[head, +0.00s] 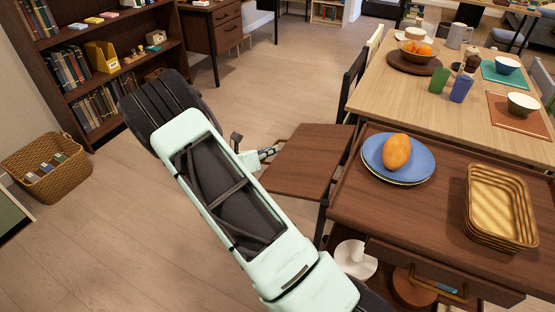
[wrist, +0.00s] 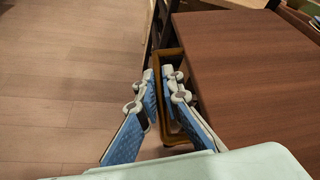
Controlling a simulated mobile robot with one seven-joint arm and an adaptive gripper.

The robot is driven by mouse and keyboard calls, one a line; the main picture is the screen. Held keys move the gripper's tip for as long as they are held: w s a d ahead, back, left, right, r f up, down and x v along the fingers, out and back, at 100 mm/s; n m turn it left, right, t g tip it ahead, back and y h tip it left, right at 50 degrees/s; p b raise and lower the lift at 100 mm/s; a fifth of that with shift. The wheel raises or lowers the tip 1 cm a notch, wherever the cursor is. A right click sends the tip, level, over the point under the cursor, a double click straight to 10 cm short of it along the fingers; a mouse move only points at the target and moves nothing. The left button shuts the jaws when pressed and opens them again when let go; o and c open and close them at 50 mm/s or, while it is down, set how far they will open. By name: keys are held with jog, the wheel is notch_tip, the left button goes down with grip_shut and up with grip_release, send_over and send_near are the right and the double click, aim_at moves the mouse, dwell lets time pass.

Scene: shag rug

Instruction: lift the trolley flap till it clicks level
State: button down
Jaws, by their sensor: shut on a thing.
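The trolley flap (head: 305,160) is a dark brown wooden board. In the head view it sticks out from the left side of the trolley top (head: 345,205), raised and near level; I cannot tell any exact remaining tilt. My gripper (head: 262,154) is at the flap's outer left edge, shut on it. In the wrist view the flap (wrist: 250,80) fills the right side, and the blue-padded fingers of my gripper (wrist: 160,78) are close together at its left edge. The exact contact is hard to see, and the flap's hinge and support are hidden.
On the trolley are a blue plate (head: 375,160) with an orange fruit (head: 397,152) and a wicker tray (head: 500,205). A laid dining table (head: 400,90) stands behind. A bookcase (head: 105,50) and basket (head: 45,165) are left. Floor beside the flap is clear.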

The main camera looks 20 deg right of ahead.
notch_tip(320, 180, up, 7)
jog(key=m+p, duration=0.1)
jog(key=p, duration=0.1)
jog(key=shift+w+a+f+y+p, duration=0.2)
jog(key=shift+w+a+y+p, duration=0.1)
jog(key=shift+y, duration=0.1)
jog(key=shift+r+t, duration=0.1)
jog(key=shift+t, duration=0.2)
jog(key=c, duration=2.4)
grip_release()
jog(key=shift+r, duration=0.1)
jog(key=v, duration=1.2)
